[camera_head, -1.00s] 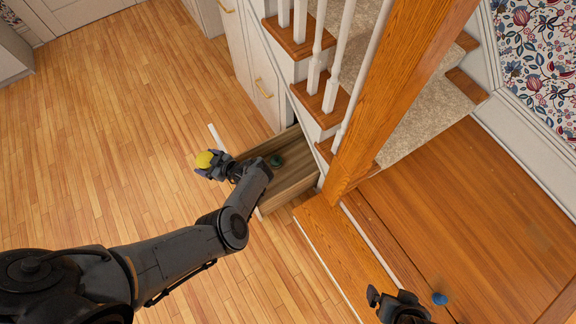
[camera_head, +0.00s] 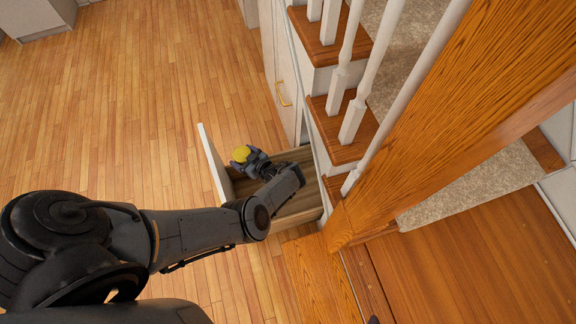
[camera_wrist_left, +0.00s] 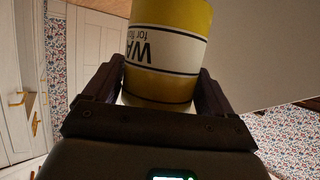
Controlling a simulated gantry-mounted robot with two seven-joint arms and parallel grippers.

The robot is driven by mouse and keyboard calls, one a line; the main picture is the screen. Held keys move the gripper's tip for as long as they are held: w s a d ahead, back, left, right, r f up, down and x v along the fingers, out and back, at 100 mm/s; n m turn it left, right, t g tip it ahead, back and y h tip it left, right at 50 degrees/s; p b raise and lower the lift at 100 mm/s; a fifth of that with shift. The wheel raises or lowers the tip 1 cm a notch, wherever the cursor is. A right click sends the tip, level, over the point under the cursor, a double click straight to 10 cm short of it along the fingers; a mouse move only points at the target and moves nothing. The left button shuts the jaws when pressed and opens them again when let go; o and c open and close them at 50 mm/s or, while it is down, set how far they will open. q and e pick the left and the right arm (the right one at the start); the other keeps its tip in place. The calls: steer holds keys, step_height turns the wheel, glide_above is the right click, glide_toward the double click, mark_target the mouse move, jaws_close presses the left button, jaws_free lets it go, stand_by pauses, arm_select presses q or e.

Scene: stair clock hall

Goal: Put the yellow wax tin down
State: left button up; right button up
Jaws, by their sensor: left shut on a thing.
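The yellow wax tin (camera_head: 240,153) is held at the end of my left gripper (camera_head: 243,159), above the open drawer near its white front panel. In the left wrist view the tin (camera_wrist_left: 166,85) is yellow with a white band lettered "WA". It sits between the two dark fingers of my left gripper (camera_wrist_left: 164,88), which is shut on it. The open drawer (camera_head: 297,207) has wooden sides and stands out from under the staircase. My left forearm hides part of its inside. Only a small dark bit at the bottom edge of the head view may be my right gripper.
The stair steps, white balusters (camera_head: 352,120) and a thick wooden post (camera_head: 420,140) stand right of the drawer. White cabinet doors (camera_head: 282,80) lie beyond it. The wooden floor (camera_head: 130,110) to the left is clear.

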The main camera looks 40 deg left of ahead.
arm_select(q)
step_height(320, 180, down, 26)
steer(key=b, duration=2.2)
steer(key=shift+r, duration=0.25)
steer(key=shift+a, duration=0.1)
steer(key=shift+f, duration=0.35)
steer(key=shift+f, duration=0.2)
steer(key=shift+w, duration=0.1)
steer(key=o, duration=1.2)
